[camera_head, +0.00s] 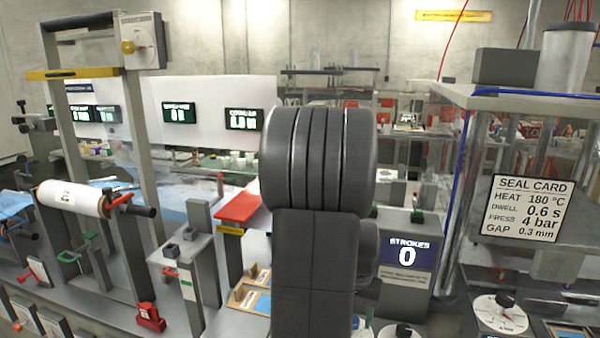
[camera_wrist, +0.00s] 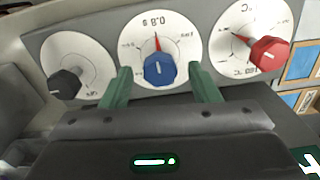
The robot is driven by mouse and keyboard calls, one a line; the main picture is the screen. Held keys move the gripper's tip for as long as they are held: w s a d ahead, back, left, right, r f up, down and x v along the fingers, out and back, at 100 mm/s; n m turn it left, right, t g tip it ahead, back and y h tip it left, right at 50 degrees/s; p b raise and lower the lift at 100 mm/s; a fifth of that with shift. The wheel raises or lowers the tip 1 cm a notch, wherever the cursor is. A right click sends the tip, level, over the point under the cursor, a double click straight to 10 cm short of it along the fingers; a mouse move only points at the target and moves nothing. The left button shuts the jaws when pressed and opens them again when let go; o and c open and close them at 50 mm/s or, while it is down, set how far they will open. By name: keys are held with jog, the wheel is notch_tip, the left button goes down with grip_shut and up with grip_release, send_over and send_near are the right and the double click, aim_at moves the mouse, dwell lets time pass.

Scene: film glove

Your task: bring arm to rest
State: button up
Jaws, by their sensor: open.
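My gripper (camera_wrist: 158,90) shows in the wrist view with its two green fingers apart and nothing between them. Its fingers point toward a panel of three dials. A blue knob (camera_wrist: 159,70) on the middle dial appears between the fingertips in the picture; I cannot tell whether they touch it. The middle dial reads 0.8 s. A red knob (camera_wrist: 268,53) is on the right dial and a black knob (camera_wrist: 66,83) on the left dial. In the head view my arm fills the middle and hides the gripper and much of the bench.
A strokes display (camera_head: 407,252) shows 0. A white film roll (camera_head: 72,197) and tall frame stand left. A glass-sided shelf stands right.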

jog(key=m, duration=0.3)
notch_tip(320, 180, up, 11)
dwell(0.5)
jog(key=shift+f, duration=0.1)
